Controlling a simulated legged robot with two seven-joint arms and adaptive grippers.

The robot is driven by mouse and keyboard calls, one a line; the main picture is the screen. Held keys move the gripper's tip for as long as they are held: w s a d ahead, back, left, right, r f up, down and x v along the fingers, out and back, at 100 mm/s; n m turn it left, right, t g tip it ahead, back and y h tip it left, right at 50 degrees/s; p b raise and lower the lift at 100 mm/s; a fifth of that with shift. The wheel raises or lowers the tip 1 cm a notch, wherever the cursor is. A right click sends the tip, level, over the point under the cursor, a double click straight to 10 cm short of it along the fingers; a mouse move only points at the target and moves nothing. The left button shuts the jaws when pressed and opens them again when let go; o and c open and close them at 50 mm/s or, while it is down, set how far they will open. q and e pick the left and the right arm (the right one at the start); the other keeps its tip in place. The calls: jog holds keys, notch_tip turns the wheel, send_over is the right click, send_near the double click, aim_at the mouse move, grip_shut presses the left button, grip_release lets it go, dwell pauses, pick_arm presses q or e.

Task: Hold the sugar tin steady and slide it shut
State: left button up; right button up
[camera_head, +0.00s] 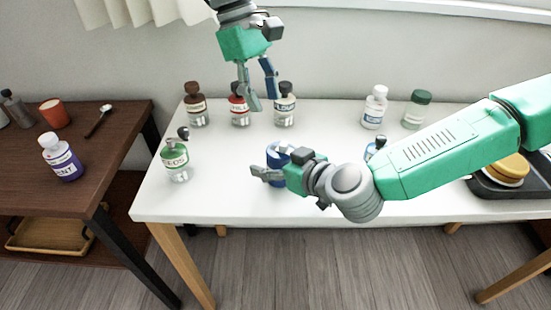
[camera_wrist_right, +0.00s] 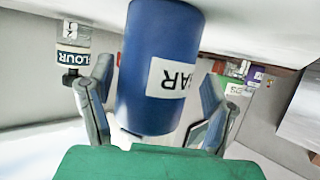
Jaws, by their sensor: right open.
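The blue sugar tin (camera_head: 274,153) stands on the white table, mostly hidden behind my right gripper in the head view. In the right wrist view the tin (camera_wrist_right: 160,50) fills the middle, with a white label ending in "AR". My right gripper (camera_head: 270,174) is open, with one finger on each side of the tin; the wrist view shows the fingers apart, and I cannot tell whether either touches it. The lid's state cannot be told. My left gripper (camera_head: 263,102) is open and empty above the table, behind the tin and near the back bottles.
Several labelled bottles stand along the back, including a red-labelled one (camera_head: 238,112) and a flour bottle (camera_head: 284,108). A green-labelled bottle (camera_head: 177,163) stands left of the tin. A dark tray (camera_head: 487,188) with yellow dishes lies right. A brown side table (camera_head: 100,150) stands left.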

jog(key=shift+d, duration=0.65)
jog(key=c, duration=0.4)
jog(key=shift+d, duration=0.1)
jog(key=c, duration=0.7)
jog(key=shift+c, duration=1.3)
jog(key=shift+o, duration=1.3)
jog(key=shift+a, duration=0.4)
jog(key=shift+c, duration=1.3)
jog(key=shift+a, duration=0.25)
jog(key=shift+d, duration=0.55)
pick_arm(q)
jog(key=shift+d, duration=0.8)
